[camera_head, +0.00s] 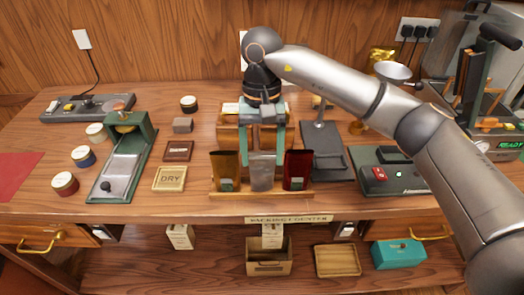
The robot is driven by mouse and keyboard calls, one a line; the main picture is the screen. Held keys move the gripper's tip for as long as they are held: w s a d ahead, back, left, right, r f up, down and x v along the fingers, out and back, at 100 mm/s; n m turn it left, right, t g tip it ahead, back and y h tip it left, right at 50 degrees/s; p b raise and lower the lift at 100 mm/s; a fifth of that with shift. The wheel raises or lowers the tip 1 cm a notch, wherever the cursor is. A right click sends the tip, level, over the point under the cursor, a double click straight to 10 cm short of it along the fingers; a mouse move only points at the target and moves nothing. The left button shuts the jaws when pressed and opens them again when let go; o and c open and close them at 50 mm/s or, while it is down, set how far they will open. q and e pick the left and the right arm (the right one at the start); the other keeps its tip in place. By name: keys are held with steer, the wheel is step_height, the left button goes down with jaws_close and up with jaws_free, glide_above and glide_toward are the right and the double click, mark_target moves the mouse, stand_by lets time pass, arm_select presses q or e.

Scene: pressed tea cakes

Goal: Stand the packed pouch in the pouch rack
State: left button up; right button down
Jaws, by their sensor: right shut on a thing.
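The pouch rack (233,196) is a wooden stand at the front middle of the counter. A grey pouch (262,176) stands upright at its middle slot, between an amber pouch (225,168) on the left and a dark red pouch (297,168) on the right. My right gripper (263,154) reaches down from above, its two teal fingers on either side of the grey pouch's top, shut on it. Whether the pouch's bottom rests in the slot is hard to tell. My left gripper is not in view.
A dark scale-like stand (325,160) and a sealer-like device with a red switch (395,178) stand to the right. Below, an open wooden box (268,267) sits on the shelf.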

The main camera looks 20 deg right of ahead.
steer(key=shift+f, duration=0.1)
steer(key=shift+c, duration=1.1)
jaws_free()
step_height(320, 180, up, 12)
steer(key=w, duration=0.1)
steer(key=shift+w+d+p, duration=0.2)
steer(key=shift+w+p, duration=0.15)
steer(key=shift+w, duration=0.05)
